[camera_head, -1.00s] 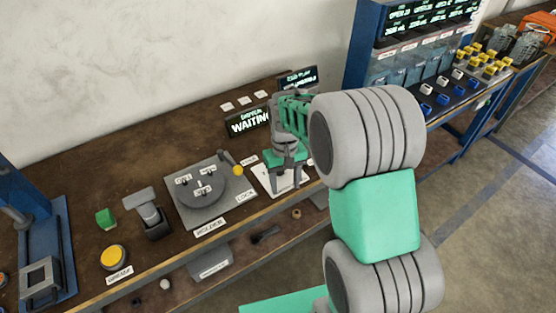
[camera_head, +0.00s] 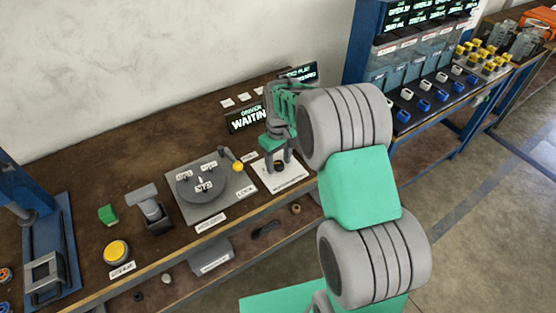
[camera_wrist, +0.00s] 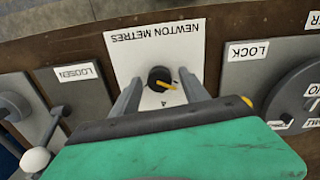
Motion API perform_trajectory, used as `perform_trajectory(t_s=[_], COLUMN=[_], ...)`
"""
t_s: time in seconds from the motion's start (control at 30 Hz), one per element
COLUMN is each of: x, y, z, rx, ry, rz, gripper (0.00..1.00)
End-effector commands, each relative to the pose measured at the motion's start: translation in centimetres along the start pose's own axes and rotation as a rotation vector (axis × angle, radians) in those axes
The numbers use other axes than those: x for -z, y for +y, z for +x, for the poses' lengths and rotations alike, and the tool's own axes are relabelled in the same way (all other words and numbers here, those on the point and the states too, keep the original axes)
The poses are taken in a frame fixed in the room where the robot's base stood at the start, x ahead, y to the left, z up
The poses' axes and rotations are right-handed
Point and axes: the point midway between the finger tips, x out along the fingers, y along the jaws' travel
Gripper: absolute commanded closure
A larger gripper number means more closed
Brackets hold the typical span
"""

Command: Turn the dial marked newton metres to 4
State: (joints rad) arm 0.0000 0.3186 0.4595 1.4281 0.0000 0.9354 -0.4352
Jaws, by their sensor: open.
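The newton metres dial (camera_wrist: 160,79) is a small black knob with a yellow pointer on a white plate (camera_wrist: 155,45). In the wrist view the plate's NEWTON METRES label reads upside down. A 4 is printed just below the knob there, and the pointer slants to the lower right, to the right of the 4. My gripper (camera_wrist: 159,86) is open, with one finger on each side of the knob. I cannot tell whether they touch it. In the head view my gripper (camera_head: 279,166) is over the white plate (camera_head: 287,184), and the knob is mostly hidden between the fingers.
A grey holder with a round turntable (camera_head: 202,186) and a yellow-tipped lever (camera_head: 238,167) stands left of the plate. A plate labelled LOOSEN (camera_wrist: 84,85) lies on the other side. A lit WAITING display (camera_head: 247,119) stands behind. A yellow button (camera_head: 116,251) is further left.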

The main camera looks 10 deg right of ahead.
Motion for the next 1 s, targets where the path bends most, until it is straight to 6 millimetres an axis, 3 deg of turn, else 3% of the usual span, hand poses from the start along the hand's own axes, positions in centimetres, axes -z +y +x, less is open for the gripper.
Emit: perform_trajectory(t_s=[0.13, 0.77, 1.0], x=[-0.01, 0.0, 0.01], y=[0.02, 0.01, -0.01], z=[-0.01, -0.06, -0.07], rx=[0.0, 0.0, 0.0], ry=[0.0, 0.0, 0.0], rz=[0.001, 0.001, 0.002], gripper=[0.48, 0.99, 1.0])
